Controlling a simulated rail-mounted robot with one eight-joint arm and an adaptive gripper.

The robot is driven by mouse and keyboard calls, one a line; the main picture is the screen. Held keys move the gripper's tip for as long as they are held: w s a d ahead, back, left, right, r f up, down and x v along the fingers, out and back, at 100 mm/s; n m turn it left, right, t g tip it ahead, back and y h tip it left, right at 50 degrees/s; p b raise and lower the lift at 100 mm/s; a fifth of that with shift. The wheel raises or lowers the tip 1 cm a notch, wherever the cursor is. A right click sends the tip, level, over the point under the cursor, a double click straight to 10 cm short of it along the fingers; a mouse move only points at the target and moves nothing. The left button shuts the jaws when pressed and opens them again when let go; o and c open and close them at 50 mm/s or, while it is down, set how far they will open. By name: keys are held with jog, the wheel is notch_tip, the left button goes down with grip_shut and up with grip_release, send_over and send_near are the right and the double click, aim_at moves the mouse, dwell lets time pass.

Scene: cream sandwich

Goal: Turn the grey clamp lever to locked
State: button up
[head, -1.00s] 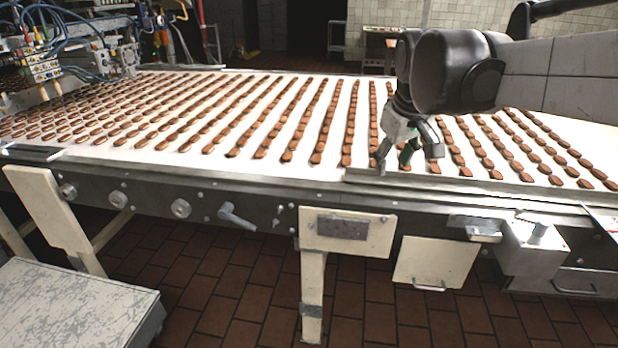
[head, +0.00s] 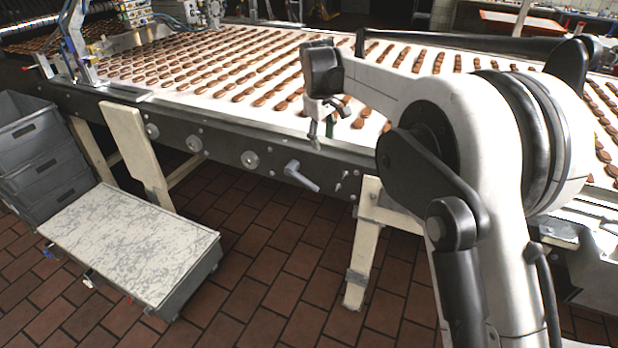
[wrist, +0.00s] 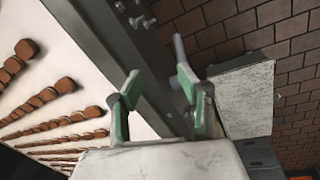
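The grey clamp lever (head: 301,176) is on the front side rail of the conveyor, its handle slanting down to the right in the head view. In the wrist view, what looks like this lever (wrist: 179,47) is a grey rod beyond the right fingertip. My gripper (head: 323,130) is above and slightly right of the lever, close to the conveyor's front edge. In the wrist view my gripper (wrist: 158,78) has its two green-padded fingers apart, with nothing held between them. I cannot see contact with the lever.
The conveyor belt (head: 232,112) carries rows of brown biscuits behind the rail. Round knobs (head: 250,160) sit left of the lever. A cream leg (head: 358,262) stands below right. A scuffed-top cart (head: 135,240) and grey crates (head: 38,150) are at left. Floor below the lever is open.

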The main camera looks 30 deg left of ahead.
jog(key=n, duration=0.1)
send_over(303, 178)
jog(key=s, duration=0.1)
notch_tip(303, 178, down, 4)
jog(key=f, duration=0.5)
jog(key=w+f, duration=0.1)
jog(key=f, duration=0.8)
jog(key=shift+w+f+b, duration=0.15)
jog(key=shift+f+b, duration=0.05)
jog(key=shift+b, duration=0.1)
grip_shut()
